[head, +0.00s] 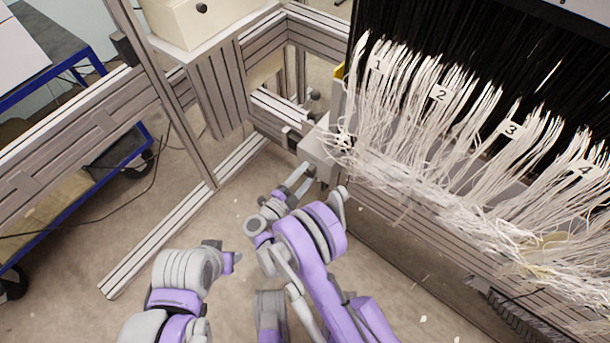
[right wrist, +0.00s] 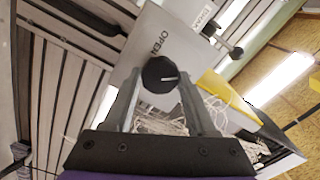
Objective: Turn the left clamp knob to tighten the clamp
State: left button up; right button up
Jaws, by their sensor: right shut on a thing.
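The left clamp knob (right wrist: 160,75) is round and black with a light line on its face. In the right wrist view it sits on a pale clamp box (right wrist: 188,37), below and beside the word OPEN. My right gripper (right wrist: 161,90) is shut on the knob, one finger on each side. In the head view the clamp box (head: 318,150) is at the left end of the white threads, and my right gripper (head: 300,182) reaches its lower front. The knob is hard to make out there. My left arm shows at lower left, but no left fingers can be seen.
White threads (head: 440,180) hang in bundles numbered 1 to 4 right of the clamp. Aluminium frame beams (head: 190,222) stand at left and behind. A blue cart (head: 75,180) is at far left. The floor (head: 130,215) left of my arms is mostly clear.

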jog(key=m, duration=0.3)
jog(key=shift+m, duration=2.3)
jog(key=o, duration=1.4)
jog(key=shift+s, duration=0.1)
